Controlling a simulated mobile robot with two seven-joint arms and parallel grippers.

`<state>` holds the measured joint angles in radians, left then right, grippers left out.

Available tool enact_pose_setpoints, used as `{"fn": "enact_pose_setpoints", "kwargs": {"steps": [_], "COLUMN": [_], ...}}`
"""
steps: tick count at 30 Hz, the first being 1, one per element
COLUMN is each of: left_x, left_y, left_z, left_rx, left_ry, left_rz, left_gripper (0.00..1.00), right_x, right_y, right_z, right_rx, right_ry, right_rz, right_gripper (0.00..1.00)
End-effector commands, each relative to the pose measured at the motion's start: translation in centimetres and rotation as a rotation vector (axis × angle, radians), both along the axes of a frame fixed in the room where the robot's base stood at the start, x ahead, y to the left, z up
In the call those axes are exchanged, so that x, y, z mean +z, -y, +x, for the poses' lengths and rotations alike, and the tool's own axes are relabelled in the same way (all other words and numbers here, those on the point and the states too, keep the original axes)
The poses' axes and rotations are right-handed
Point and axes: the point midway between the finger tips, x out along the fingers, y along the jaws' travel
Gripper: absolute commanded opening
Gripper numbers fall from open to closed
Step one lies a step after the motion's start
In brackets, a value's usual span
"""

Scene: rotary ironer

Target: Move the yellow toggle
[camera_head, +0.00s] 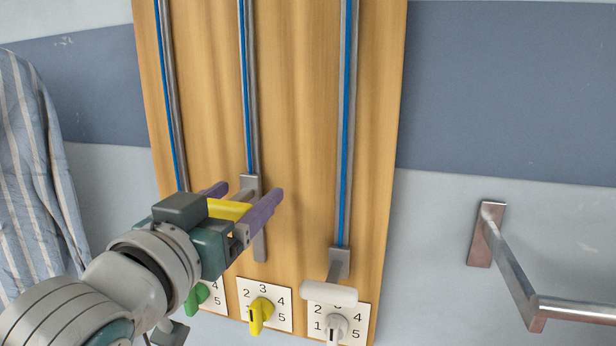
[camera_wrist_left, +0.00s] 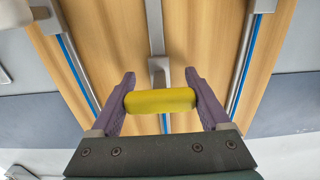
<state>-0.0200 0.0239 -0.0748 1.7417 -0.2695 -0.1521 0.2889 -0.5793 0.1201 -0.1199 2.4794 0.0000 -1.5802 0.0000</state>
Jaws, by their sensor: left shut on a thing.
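A yellow bar handle (camera_head: 228,210) sticks out from a grey slider on the middle rail of a wooden panel. My left gripper (camera_head: 248,192) is shut on it, with one purple finger at each end of the bar. In the left wrist view, the yellow bar (camera_wrist_left: 160,101) lies crosswise between the two fingers. A yellow knob (camera_head: 260,312) sits on a numbered plate on the panel, below the gripper and apart from it. My right gripper is not in view.
The wooden panel (camera_head: 210,70) has three upright rails with blue strips. A white handle (camera_head: 328,292) sits low on the right rail above a white knob (camera_head: 336,326). A green knob (camera_head: 197,297) is partly hidden by my arm. A metal bar (camera_head: 512,270) projects at right; striped cloth (camera_head: 35,180) hangs at left.

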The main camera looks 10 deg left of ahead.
Motion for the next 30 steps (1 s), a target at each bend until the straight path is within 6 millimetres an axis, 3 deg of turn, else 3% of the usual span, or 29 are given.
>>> {"fn": "enact_pose_setpoints", "kwargs": {"steps": [1, 9, 15, 27, 28, 30], "left_x": [-3.2, -7.9, -9.0, -9.3, -9.3, -9.2], "left_y": [0.0, -0.1, -0.1, -0.1, -0.1, -0.1], "left_z": [-0.1, -0.1, -0.1, -0.1, -0.1, -0.1], "left_rx": [0.002, 0.002, 0.002, 0.003, 0.003, 0.003], "left_ry": [-0.017, -0.017, -0.013, -0.018, -0.018, -0.017], "left_rz": [-0.002, 0.001, -0.001, 0.001, 0.001, 0.001], "left_gripper": [0.00, 0.00, 0.00, 0.00, 0.81, 0.89], "right_x": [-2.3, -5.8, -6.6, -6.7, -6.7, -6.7], "right_y": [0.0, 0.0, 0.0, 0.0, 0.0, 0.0], "right_z": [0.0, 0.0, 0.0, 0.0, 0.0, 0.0], "right_rx": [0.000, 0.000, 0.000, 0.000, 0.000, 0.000], "right_ry": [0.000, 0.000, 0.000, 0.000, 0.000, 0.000], "right_rz": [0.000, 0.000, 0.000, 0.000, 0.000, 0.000], "right_gripper": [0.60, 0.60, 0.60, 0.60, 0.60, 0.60]}}
